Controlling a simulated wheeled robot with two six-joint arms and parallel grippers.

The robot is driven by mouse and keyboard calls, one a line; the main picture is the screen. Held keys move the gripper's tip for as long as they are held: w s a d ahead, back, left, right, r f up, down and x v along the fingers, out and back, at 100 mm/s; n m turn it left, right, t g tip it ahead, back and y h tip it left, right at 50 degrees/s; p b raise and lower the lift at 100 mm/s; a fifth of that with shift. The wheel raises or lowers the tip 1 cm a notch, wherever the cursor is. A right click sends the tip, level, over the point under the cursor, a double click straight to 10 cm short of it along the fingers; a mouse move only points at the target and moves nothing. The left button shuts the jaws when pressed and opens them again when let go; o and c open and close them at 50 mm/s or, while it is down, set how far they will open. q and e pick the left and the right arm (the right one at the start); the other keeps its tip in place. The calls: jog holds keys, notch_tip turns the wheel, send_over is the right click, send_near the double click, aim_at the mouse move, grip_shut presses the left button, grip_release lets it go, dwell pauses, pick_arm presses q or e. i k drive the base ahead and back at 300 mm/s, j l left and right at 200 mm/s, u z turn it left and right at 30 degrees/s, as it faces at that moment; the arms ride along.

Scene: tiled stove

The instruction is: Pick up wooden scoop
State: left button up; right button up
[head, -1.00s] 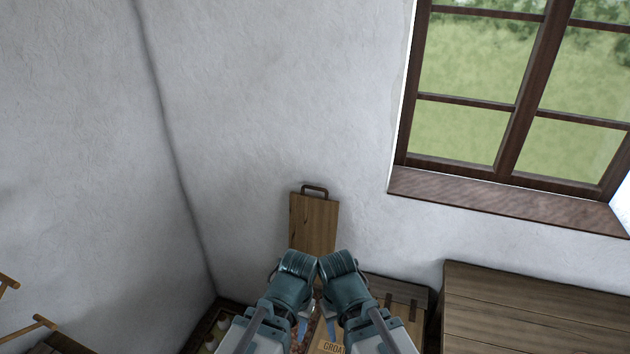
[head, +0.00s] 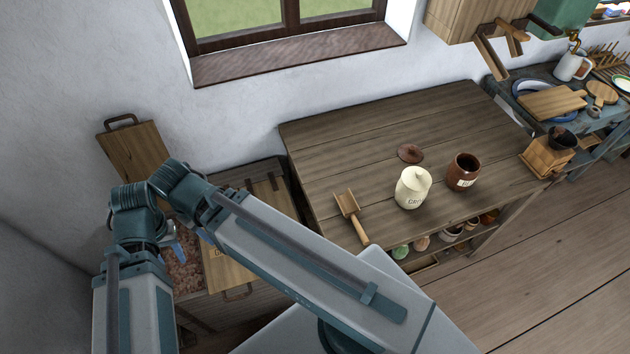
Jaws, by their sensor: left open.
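The wooden scoop (head: 350,214) lies on the front left part of the plank table in the head view. Its square bowl points away from me and its handle points toward the table's front edge. My left gripper (head: 176,248) is partly visible as blue finger parts below my folded arms, over the chest area left of the table. It is open, well apart from the scoop. My right arm crosses the lower middle of the view. Its gripper is hidden behind the arm.
A cutting board (head: 135,152) leans on the wall. A wall cupboard (head: 470,30) hangs at the back. Open floor lies right.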

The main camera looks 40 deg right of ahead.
aim_at(349, 207)
jog(key=z, duration=1.75)
